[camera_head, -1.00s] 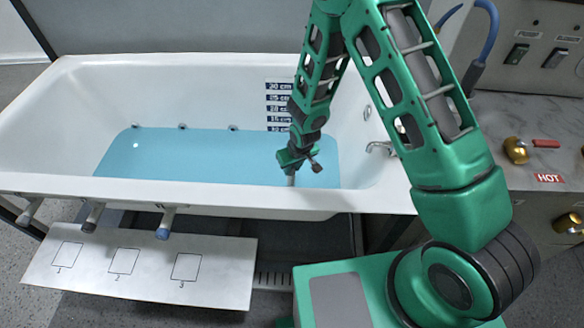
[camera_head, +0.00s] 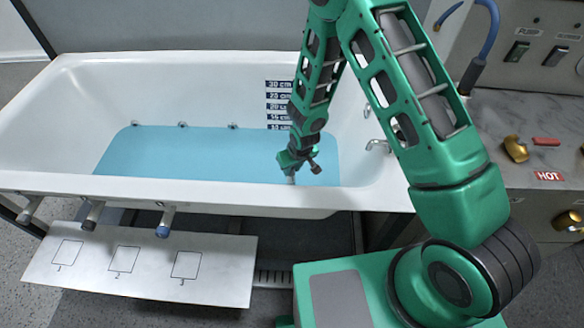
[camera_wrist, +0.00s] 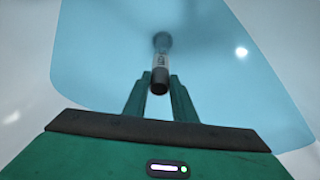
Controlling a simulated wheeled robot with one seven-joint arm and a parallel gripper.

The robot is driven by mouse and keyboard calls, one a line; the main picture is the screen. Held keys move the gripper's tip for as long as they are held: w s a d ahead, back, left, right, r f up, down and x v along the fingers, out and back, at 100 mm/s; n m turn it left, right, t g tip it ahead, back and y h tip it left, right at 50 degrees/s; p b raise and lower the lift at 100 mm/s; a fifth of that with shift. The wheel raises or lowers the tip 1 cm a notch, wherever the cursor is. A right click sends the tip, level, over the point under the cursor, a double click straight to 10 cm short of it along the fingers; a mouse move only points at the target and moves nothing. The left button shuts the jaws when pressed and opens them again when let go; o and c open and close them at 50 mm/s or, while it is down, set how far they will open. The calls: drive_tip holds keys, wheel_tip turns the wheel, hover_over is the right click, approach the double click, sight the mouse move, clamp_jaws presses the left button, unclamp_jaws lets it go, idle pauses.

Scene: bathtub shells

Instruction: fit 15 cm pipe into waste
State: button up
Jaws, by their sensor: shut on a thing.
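My gripper (camera_head: 291,172) reaches down into the bathtub (camera_head: 245,200), near its front right part, at the blue water (camera_head: 205,160). In the wrist view my gripper (camera_wrist: 159,88) has its two green fingers closed around a short grey pipe (camera_wrist: 160,72) with a dark near end and printed marks. The pipe points away from the wrist toward a dark, blurred round spot (camera_wrist: 162,40) under the water, perhaps the waste. I cannot tell whether the pipe's far end is inside it or only in line with it. In the head view only a small part of the pipe shows.
A white board (camera_head: 140,270) with numbered squares 1, 2, 3 lies in front of the tub. Several short pipes stick out below the front rim. A depth scale (camera_head: 279,105) is on the back wall. A tap (camera_head: 378,146) and a counter with brass knobs (camera_head: 515,148) are at right.

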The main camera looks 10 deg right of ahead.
drive_tip(key=shift+f, duration=1.35)
drive_tip(key=o, duration=1.1)
drive_tip(key=v, duration=1)
drive_tip(key=shift+s+r, duration=0.1)
drive_tip(key=shift+r, duration=0.2)
